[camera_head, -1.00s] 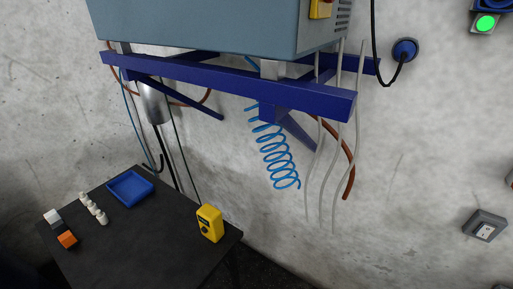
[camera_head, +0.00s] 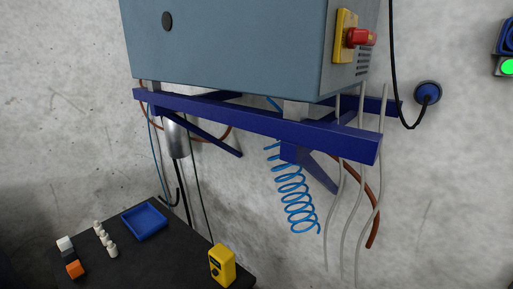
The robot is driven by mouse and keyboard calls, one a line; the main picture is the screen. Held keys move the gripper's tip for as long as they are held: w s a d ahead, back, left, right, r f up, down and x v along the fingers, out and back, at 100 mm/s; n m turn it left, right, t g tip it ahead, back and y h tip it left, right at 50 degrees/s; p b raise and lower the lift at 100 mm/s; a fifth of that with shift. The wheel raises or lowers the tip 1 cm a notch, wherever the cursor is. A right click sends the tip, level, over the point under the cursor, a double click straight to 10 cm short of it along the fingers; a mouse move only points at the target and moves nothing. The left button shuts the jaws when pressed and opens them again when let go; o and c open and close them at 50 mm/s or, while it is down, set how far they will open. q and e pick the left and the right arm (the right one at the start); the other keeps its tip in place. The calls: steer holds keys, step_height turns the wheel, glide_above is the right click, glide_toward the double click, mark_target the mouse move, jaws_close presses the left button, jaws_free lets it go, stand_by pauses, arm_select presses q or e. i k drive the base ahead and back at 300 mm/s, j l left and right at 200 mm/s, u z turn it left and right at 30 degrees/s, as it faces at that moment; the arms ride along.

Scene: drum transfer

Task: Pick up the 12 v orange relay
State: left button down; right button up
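The orange relay (camera_head: 75,269) is a small orange block at the left end of the dark table, at the lower left of the head view. A white-topped block (camera_head: 65,244) with a dark lower part stands just behind it. Neither of my grippers is in view, and nothing is touching the orange relay. Any voltage marking on it is too small to read.
The black table (camera_head: 155,262) also bears several white pegs (camera_head: 106,240), a blue tray (camera_head: 144,221) and a yellow meter (camera_head: 222,265). A grey cabinet (camera_head: 230,50) on a blue bracket (camera_head: 255,120) overhangs behind it. A coiled blue hose (camera_head: 298,200) and grey cables hang to the right.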

mark_target(75, 269)
steer(key=k+j+u, duration=0.1)
steer(key=j, duration=0.7)
steer(key=k+j+u, duration=0.1)
steer(key=j, duration=0.7)
steer(key=k+j, duration=0.2)
steer(key=j, duration=0.65)
steer(key=k+j+u, duration=0.15)
steer(key=j, duration=0.65)
steer(key=i, duration=0.05)
